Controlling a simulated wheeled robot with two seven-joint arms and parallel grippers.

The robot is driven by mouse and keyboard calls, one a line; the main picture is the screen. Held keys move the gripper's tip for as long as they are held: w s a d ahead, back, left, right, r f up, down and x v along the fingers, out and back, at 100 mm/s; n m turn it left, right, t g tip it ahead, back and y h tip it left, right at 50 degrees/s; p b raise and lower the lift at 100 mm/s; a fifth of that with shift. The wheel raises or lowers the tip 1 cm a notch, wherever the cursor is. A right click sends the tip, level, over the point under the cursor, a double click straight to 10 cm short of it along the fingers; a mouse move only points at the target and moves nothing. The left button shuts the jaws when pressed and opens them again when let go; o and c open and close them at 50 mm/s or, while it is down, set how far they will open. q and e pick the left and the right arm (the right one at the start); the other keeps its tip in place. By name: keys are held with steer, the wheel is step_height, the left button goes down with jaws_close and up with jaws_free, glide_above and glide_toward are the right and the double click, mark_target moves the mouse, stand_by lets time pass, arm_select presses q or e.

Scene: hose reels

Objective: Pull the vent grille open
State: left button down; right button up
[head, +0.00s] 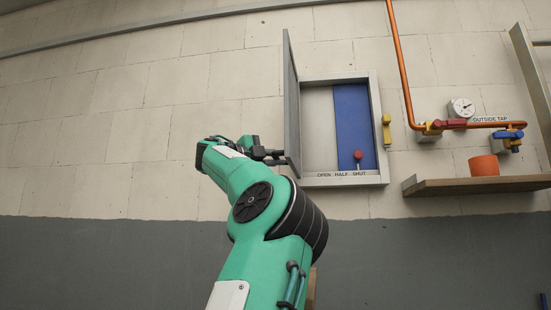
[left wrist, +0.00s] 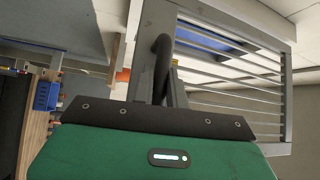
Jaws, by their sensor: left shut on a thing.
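The grey vent grille (head: 291,105) stands swung out from the wall box, hinged at its left side and seen nearly edge-on in the head view. In the left wrist view its slatted face (left wrist: 235,65) fills the upper right. My left gripper (head: 272,156) is at the lower part of the grille. In the left wrist view the gripper (left wrist: 160,85) is shut on a dark curved handle (left wrist: 162,45) on the grille; the exact grip is partly hidden. The opened box frame (head: 345,181) shows a blue sliding panel (head: 352,115) with a red knob (head: 358,155). My right gripper is out of view.
Labels OPEN, HALF and SHUT run below the opening. A yellow handle (head: 386,130) sits right of the box. Further right are an orange pipe (head: 402,60), a gauge (head: 461,107), taps, and a shelf (head: 470,186) with an orange pot (head: 484,165). The wall left of the grille is clear.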

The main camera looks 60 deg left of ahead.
arm_select(q)
steer(key=shift+r, duration=0.1)
steer(key=c, duration=1.4)
jaws_free()
steer(key=shift+a, duration=0.1)
